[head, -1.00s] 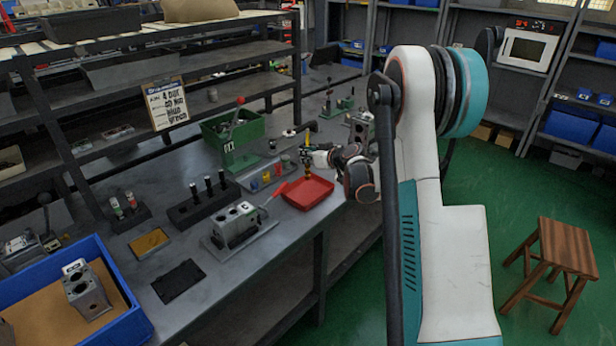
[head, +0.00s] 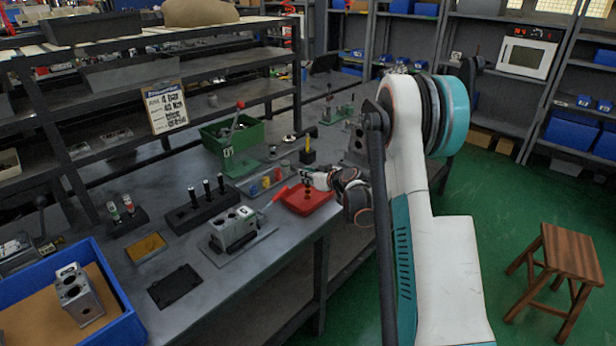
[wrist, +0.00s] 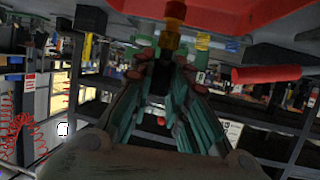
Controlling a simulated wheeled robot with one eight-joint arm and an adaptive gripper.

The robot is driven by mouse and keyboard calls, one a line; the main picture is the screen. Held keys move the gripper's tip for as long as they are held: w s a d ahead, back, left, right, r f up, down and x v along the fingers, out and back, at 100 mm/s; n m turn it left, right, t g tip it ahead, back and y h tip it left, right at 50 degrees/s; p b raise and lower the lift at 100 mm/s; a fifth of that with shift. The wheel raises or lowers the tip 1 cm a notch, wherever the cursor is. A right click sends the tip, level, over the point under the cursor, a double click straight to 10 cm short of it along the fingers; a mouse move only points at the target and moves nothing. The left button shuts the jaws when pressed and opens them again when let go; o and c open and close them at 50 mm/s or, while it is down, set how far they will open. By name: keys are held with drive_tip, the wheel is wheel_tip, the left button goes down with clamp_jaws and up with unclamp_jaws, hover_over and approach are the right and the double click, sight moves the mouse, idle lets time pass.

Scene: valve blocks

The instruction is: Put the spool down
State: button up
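The spool (wrist: 173,42), a narrow stepped piece with amber and reddish-brown sections, stands out beyond my fingertips in the wrist view. My gripper (wrist: 163,65) has its fingers drawn in close on either side of a dark section in line with it. The far end of the spool runs out of the top of the frame, beside the red tray (wrist: 245,15). In the head view my gripper (head: 308,178) is low over the red tray (head: 322,207), where small reddish-brown parts show. Whether the spool touches the tray floor cannot be told.
A grey valve block (head: 232,228) and a black rack (head: 203,208) with several dark pegs stand left of the tray. A green box (head: 232,135) and a black stand with a yellow top (head: 308,152) are behind. A blue crate (head: 118,328) is front left.

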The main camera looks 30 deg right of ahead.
drive_tip(key=o, duration=0.3)
drive_tip(key=shift+r, duration=0.25)
drive_tip(key=p+v, duration=0.3)
drive_tip(key=v, duration=0.9)
drive_tip(key=shift+a, duration=0.1)
idle(3.6)
